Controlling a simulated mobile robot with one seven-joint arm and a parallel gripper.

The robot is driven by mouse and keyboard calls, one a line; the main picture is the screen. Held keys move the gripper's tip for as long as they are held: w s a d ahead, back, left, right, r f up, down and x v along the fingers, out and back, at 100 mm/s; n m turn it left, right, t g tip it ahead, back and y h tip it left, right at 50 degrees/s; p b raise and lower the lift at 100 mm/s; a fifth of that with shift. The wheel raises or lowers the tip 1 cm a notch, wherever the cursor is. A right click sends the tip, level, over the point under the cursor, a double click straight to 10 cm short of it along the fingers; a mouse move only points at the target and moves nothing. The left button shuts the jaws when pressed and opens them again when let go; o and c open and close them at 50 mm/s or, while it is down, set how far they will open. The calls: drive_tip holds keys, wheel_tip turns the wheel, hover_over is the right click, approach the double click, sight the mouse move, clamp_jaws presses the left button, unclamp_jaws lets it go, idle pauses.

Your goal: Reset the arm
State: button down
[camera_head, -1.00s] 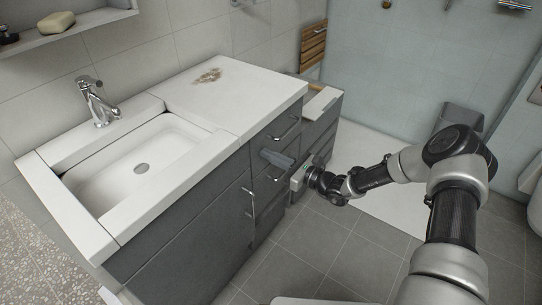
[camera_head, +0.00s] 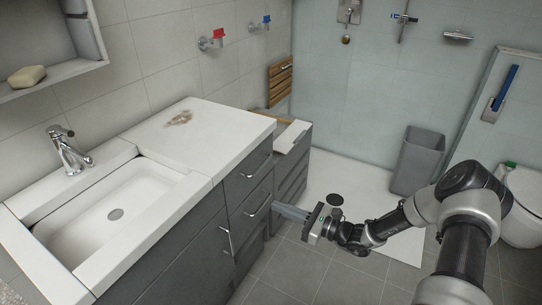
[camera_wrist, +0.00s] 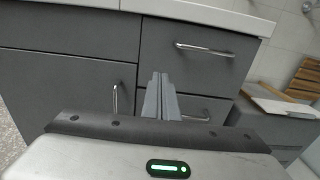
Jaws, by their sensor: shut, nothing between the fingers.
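My arm reaches in from the right of the head view, and my gripper (camera_head: 281,208) points left toward the grey vanity drawers. The gripper is shut, with its two fingers together and nothing between them. In the wrist view the closed fingers (camera_wrist: 161,97) point at the drawer fronts. Whether the fingertips touch the vanity I cannot tell; they look close to it. The grey vanity (camera_head: 190,250) has a white top with a sink (camera_head: 105,215) at its left.
A low grey cabinet (camera_head: 293,165) stands beyond the vanity. A grey bin (camera_head: 419,160) and a toilet (camera_head: 521,205) are at the right. Drawer handles (camera_head: 256,170) stick out from the vanity front. The tiled floor (camera_head: 290,280) in front is clear.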

drive_tip(key=s+a+r+n+g+h, duration=0.2)
drive_tip(key=s+r+n+g+h, duration=0.3)
drive_tip(key=s+r+n+g, duration=0.7)
drive_tip(key=s+d+r+n+t+h, duration=0.4)
drive_tip(key=s+d+r+n+h, duration=0.15)
drive_tip(key=s+r, duration=0.4)
drive_tip(key=s+d+r+n+t+h, duration=0.5)
drive_tip(key=s+d+r+n, duration=0.25)
drive_tip(key=r, duration=0.25)
wheel_tip(320, 180, up, 22)
drive_tip(key=m+p, duration=0.1)
drive_tip(key=p, duration=2.1)
drive_tip(key=shift+s+a, duration=0.25)
